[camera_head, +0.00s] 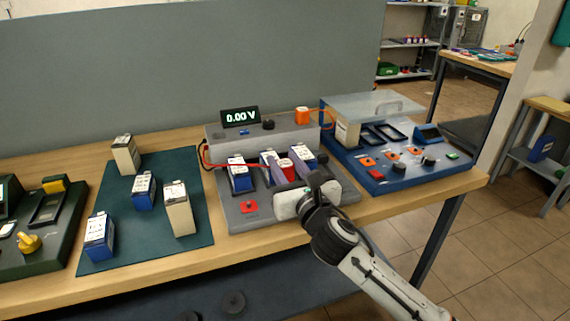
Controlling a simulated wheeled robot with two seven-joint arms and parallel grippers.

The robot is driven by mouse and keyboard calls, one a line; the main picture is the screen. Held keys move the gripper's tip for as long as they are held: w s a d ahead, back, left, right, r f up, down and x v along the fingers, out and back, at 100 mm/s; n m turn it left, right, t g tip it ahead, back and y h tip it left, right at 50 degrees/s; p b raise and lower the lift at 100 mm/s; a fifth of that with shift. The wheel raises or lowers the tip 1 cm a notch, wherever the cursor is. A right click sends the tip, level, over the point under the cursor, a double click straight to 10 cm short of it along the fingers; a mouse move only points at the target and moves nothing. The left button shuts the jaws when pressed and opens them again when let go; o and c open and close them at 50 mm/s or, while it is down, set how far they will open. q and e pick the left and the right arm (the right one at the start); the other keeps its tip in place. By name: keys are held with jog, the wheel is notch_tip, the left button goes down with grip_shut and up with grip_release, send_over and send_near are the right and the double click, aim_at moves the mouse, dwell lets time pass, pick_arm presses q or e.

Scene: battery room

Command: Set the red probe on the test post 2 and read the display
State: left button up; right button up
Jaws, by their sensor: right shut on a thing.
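The grey test station (290,137) stands on the bench with its display (240,117) reading 0.00 V. Three blue and white batteries stand in a row in it: left (240,176), middle (267,160) and right (306,162). My right gripper (291,182) is shut on the red probe (285,165), in front of the middle battery. A red lead (235,166) runs from the probe to the station's left side. Whether the probe tip touches a post is hidden, and I cannot read post numbers. My left gripper is out of view.
A dark green mat (155,236) on the left holds several blue and cream batteries. A blue station (400,178) with a clear raised cover (370,106) stands at the right. A green device (45,250) is at far left.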

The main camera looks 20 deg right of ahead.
notch_tip(320, 180, down, 3)
jog(key=b, duration=0.3)
jog(key=shift+f, duration=0.2)
jog(key=shift+f+b, duration=0.75)
jog(key=shift+b, duration=0.1)
jog(key=shift+r, duration=0.1)
jog(key=shift+p, duration=0.35)
jog(key=shift+p, duration=0.4)
